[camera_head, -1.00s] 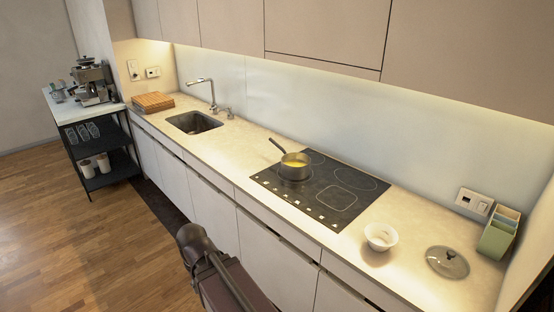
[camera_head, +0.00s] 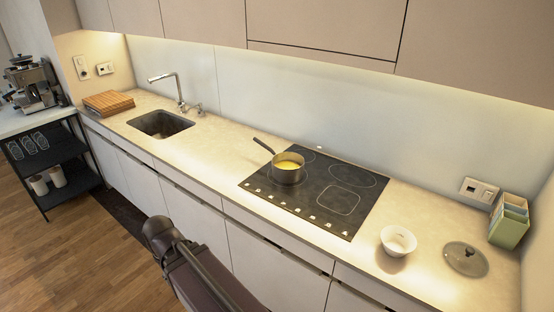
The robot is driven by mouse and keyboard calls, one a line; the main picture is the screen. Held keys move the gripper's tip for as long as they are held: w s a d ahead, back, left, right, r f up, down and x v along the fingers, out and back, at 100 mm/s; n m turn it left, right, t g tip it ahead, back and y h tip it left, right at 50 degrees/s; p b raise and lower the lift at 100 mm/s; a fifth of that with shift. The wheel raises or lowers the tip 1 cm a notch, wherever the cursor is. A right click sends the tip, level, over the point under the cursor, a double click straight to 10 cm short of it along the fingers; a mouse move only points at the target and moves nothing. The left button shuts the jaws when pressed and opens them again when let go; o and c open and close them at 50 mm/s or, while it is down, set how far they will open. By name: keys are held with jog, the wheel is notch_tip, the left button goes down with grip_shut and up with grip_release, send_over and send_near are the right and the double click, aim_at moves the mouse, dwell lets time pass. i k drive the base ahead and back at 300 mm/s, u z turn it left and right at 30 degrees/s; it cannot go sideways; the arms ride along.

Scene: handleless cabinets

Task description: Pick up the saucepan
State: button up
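The saucepan (camera_head: 288,174) is a small dark metal pot with yellow contents. It stands upright on the left part of the black cooktop (camera_head: 330,212). Its long dark handle (camera_head: 264,146) points up and to the left, toward the wall. A part of my arm shows at the bottom of the view, in front of the lower cabinets and well short of the saucepan. My gripper is not clearly visible, so its fingers cannot be made out.
A white bowl (camera_head: 398,241) and a glass lid (camera_head: 466,259) lie on the counter right of the cooktop. A green container (camera_head: 509,222) stands at the right wall. Left are the sink (camera_head: 160,124) and wooden boards (camera_head: 108,103). The counter between sink and cooktop is clear.

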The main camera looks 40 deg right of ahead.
aim_at(287, 167)
jog(key=z, duration=0.6)
jog(key=i, duration=1)
jog(key=z, duration=0.6)
